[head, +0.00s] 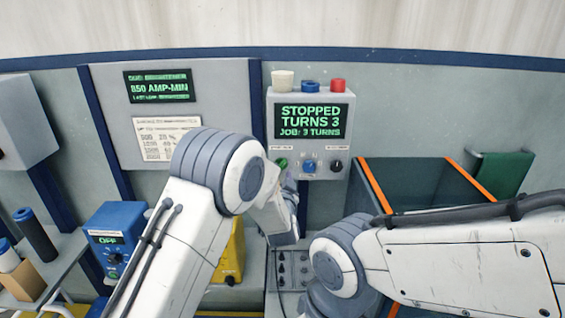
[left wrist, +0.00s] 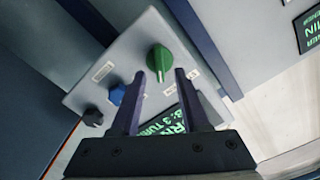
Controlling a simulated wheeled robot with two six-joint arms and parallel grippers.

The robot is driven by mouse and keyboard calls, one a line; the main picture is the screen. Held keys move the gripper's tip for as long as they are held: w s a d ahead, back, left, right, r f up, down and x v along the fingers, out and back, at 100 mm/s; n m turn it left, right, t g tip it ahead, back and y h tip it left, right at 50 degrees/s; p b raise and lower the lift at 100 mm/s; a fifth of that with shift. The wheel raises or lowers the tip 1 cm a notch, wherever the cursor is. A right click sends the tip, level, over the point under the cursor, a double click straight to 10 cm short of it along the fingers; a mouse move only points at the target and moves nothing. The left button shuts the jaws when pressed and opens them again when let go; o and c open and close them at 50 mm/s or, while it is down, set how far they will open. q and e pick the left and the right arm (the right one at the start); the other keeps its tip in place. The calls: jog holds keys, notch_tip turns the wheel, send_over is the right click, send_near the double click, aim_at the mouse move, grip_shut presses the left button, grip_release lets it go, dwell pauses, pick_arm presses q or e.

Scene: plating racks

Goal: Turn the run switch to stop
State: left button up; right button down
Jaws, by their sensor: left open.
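The control box (head: 273,125) on the wall has a screen (head: 311,120) reading "STOPPED, TURNS 3, JOB: 3 TURNS". Below it are a green knob (head: 281,163), a blue knob (head: 309,166) and a black knob (head: 336,165). Their labels are too small to read, so I cannot tell by label which is the run switch. My left gripper (head: 289,184) is just below the green knob. In the left wrist view my left gripper (left wrist: 160,74) is open, its fingertips either side of the green knob (left wrist: 158,58); contact is unclear. My right gripper is out of view.
A cream, a blue and a red piece (head: 338,85) sit on top of the box. An open tank with orange edges (head: 372,187) stands to its right. A blue box (head: 115,225) reading "OFF" and a yellow box (head: 236,250) are lower left.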

aim_at(282, 167)
pick_arm(q)
jog(key=shift+w+p, duration=0.5)
jog(key=shift+w, duration=1.1)
grip_shut()
jog(key=shift+f, duration=0.1)
